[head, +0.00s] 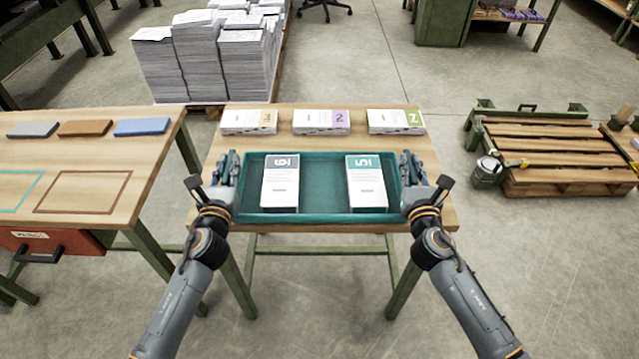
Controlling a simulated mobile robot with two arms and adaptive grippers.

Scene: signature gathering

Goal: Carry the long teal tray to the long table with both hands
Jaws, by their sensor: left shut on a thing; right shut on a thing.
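The long teal tray (322,184) is on or just above a small wooden table (440,187) in the middle of the head view; I cannot tell whether it touches the top. It holds two paper stacks, one marked 6 (281,185) at left and one marked 5 (367,185) at right. My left gripper (229,170) is shut on the tray's left end. My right gripper (408,170) is shut on its right end. The fingertips are partly hidden by the wrists. Another wooden table (150,150) stands at the left; I cannot tell which is the long table.
Three paper stacks (321,122) lie along the small table's far edge, behind the tray. The left table bears grey, brown and blue blocks (141,127) and a red drawer (58,243). Tall paper piles (200,60) stand behind. A pallet (545,150) is at right, with open floor between.

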